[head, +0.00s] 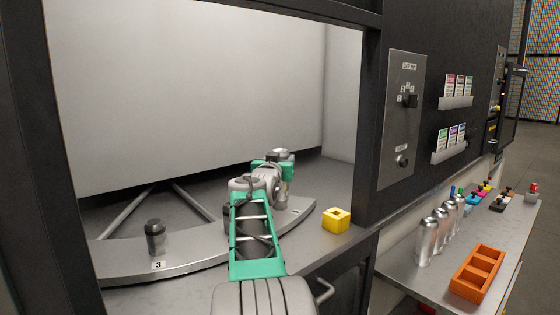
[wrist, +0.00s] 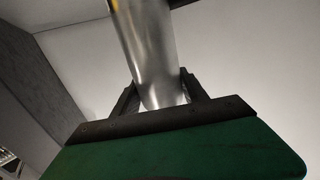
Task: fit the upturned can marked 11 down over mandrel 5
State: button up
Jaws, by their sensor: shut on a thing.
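In the wrist view a shiny silver can (wrist: 150,50) stands between the two dark fingers of my gripper (wrist: 160,90), which is shut on it. Its upper end runs out of the picture. No number 11 can be read on it. In the head view my gripper (head: 280,172) is inside the machine opening, above the right part of the curved grey ring (head: 190,262). A small part of the silver can (head: 284,190) shows below it. Mandrel 5 cannot be made out; my arm covers that part of the ring. Whether the can touches a mandrel cannot be told.
A dark mandrel (head: 155,237) marked 3 stands bare on the ring at left. A yellow block (head: 336,220) sits on the ledge right of my arm. Several silver cans (head: 428,238) and an orange tray (head: 478,272) stand on the side bench. A dark post (head: 367,120) edges the opening.

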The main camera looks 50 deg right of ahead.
jog(key=shift+f+b, duration=1.5)
jog(key=shift+f, duration=0.15)
jog(key=o, duration=1.4)
jog(key=shift+r, duration=0.1)
jog(key=b+v, duration=0.1)
jog(key=v, duration=0.6)
jog(key=shift+s+a, duration=0.25)
jog(key=shift+a, duration=0.1)
